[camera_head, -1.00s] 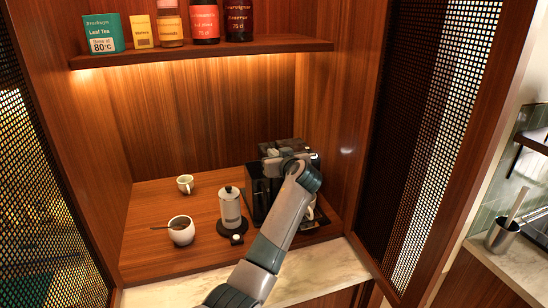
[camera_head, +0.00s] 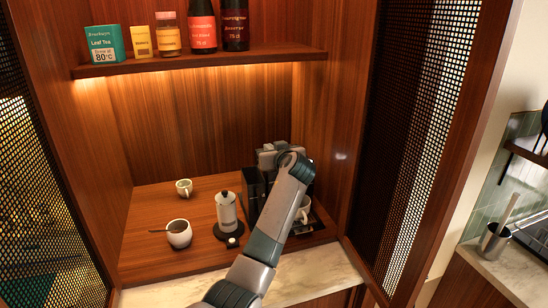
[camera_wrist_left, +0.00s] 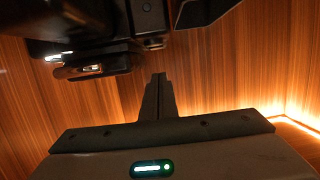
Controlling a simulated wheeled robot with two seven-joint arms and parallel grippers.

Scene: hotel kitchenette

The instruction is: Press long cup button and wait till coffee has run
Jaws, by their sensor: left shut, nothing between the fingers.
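The black coffee machine (camera_head: 255,187) stands at the right of the wooden counter, partly hidden behind my left arm. A white cup (camera_head: 303,211) stands at its front right, partly covered by the arm. My left gripper (camera_head: 267,155) is over the top of the machine; its fingertips are hard to make out there. In the left wrist view its dark fingers (camera_wrist_left: 158,95) are shut together and empty. Dark machine parts (camera_wrist_left: 95,50) with small lit spots fill the upper left there, apart from the fingertips. I cannot tell which spot is the long cup button. No coffee flow is visible.
A white-and-black canister (camera_head: 227,212) stands left of the machine, close to my arm. A bowl with a spoon (camera_head: 180,239) and a small cup (camera_head: 184,188) are farther left. A shelf (camera_head: 200,62) with bottles and boxes runs above. Cabinet walls enclose the niche.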

